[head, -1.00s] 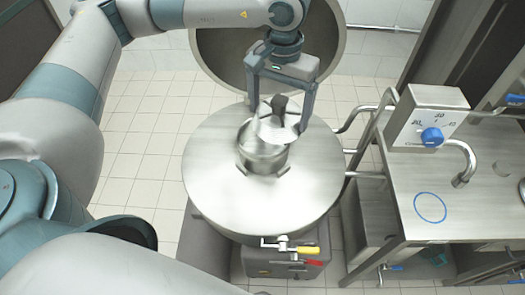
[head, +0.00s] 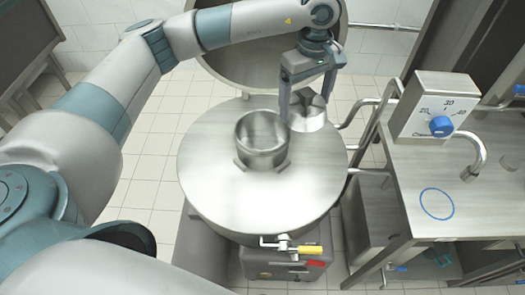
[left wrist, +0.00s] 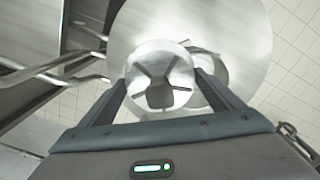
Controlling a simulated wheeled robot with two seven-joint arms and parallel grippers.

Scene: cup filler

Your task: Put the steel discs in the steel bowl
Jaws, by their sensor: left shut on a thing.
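A slotted, cone-shaped steel piece (head: 308,112), likely one of the steel discs, is held in my left gripper (head: 306,106), whose fingers are shut on it. It also shows in the left wrist view (left wrist: 160,72), with radial slots and a dark middle. An open, round steel bowl (head: 262,138) stands upright on the large round steel top, just left of the held piece. In the left wrist view the bowl (left wrist: 213,72) is partly hidden behind the held piece. I cannot make out other discs. My right gripper is not in view.
The broad round steel top (head: 215,190) is otherwise bare. A yellow-handled valve (head: 305,250) is at its front. On the right is a steel table (head: 400,170) with a blue-knobbed box (head: 432,105), a tap (head: 472,165) and a blue ring mark. Bent pipes run between.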

